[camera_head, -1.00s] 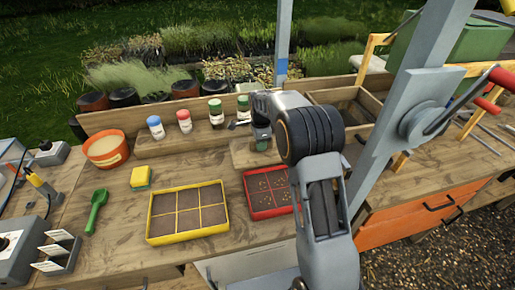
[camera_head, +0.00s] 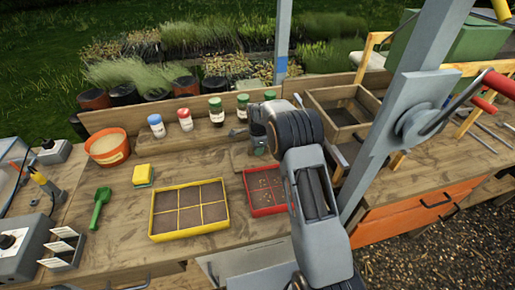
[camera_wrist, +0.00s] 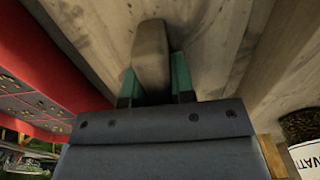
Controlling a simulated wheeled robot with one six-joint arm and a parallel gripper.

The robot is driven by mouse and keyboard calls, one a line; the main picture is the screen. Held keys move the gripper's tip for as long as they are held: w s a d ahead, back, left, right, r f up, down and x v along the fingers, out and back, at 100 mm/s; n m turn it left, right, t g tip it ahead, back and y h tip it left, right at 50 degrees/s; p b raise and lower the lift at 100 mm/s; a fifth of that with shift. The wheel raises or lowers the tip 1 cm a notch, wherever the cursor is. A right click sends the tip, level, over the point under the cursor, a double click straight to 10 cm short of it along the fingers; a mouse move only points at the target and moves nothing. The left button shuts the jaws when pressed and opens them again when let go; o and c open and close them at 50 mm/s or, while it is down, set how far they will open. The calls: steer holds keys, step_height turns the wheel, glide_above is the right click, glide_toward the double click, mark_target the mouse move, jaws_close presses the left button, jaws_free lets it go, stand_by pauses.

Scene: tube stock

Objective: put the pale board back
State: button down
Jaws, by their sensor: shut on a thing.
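The pale board (camera_head: 240,157) is on the wooden bench, in front of the row of bottles and behind the red tray. My arm partly hides it. My gripper (camera_head: 262,143) is over its right part, low down. In the wrist view the teal fingers of my gripper (camera_wrist: 154,78) are shut on a rounded brownish upright piece, which looks like the board's handle (camera_wrist: 150,45). Pale grained wood fills the background there. I cannot tell whether the board touches the bench.
Bottles with coloured caps (camera_head: 186,119) stand close behind the board. A red tray (camera_head: 255,212) and a yellow tray (camera_head: 160,236) lie in front. A wooden box (camera_head: 372,123) and a grey post (camera_head: 405,95) stand to the right.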

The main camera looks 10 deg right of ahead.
steer(key=shift+f, duration=0.2)
steer(key=c, duration=1)
jaws_free()
steer(key=shift+o, duration=0.2)
